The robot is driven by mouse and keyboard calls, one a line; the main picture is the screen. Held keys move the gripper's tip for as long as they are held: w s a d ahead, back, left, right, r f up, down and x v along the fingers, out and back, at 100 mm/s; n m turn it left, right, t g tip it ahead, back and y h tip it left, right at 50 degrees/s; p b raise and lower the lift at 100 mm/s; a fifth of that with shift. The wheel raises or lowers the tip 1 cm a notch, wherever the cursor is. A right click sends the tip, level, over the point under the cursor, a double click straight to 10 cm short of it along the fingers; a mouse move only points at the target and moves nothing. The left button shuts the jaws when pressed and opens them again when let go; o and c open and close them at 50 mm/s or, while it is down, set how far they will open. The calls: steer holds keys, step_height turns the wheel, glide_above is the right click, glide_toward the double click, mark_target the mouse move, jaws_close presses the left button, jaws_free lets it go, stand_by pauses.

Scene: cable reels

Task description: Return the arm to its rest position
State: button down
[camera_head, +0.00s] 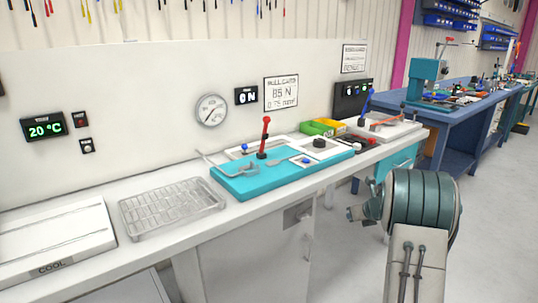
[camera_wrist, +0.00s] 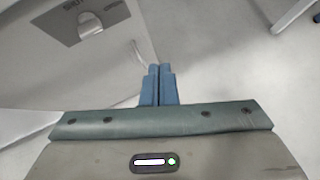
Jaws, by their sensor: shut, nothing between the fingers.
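My gripper (camera_wrist: 158,72) shows in the wrist view as two blue fingers held together, with nothing between them. It points down past a light cabinet front (camera_wrist: 50,65) toward the pale floor (camera_wrist: 225,90). In the head view my arm is folded at the lower right, in front of the bench, and its gripper cannot be made out there.
A white bench (camera_head: 180,232) runs along the wall. On it are a teal fixture (camera_head: 240,188) with a red-knobbed lever (camera_head: 265,135), a wire rack (camera_head: 170,207) and a white COOL plate (camera_head: 55,240). A blue workbench (camera_head: 455,125) stands behind. The floor at right is clear.

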step_height(320, 180, up, 14)
steer(key=s+a+m+t+h+p, duration=0.2)
steer(key=m+h+p, duration=0.15)
steer(key=m, duration=0.55)
steer(key=s+a+r+m+h+p, duration=0.3)
steer(key=s+r+m, duration=0.5)
steer(key=m, duration=0.3)
steer(key=s+a+m+g+y+p, duration=0.1)
steer(key=s+a+m, duration=0.4)
steer(key=s, duration=0.5)
steer(key=s+a+m+g+y+p, duration=0.2)
steer(key=s+a+m+g+p, duration=0.2)
steer(key=s+m, duration=0.3)
steer(key=s+a+m+g+y+p, duration=0.1)
steer(key=s+a+m, duration=0.5)
steer(key=s, duration=0.7)
steer(key=shift+s+a+r+g+p, duration=0.45)
steer(key=shift+g+p, duration=0.25)
steer(key=shift+g, duration=0.5)
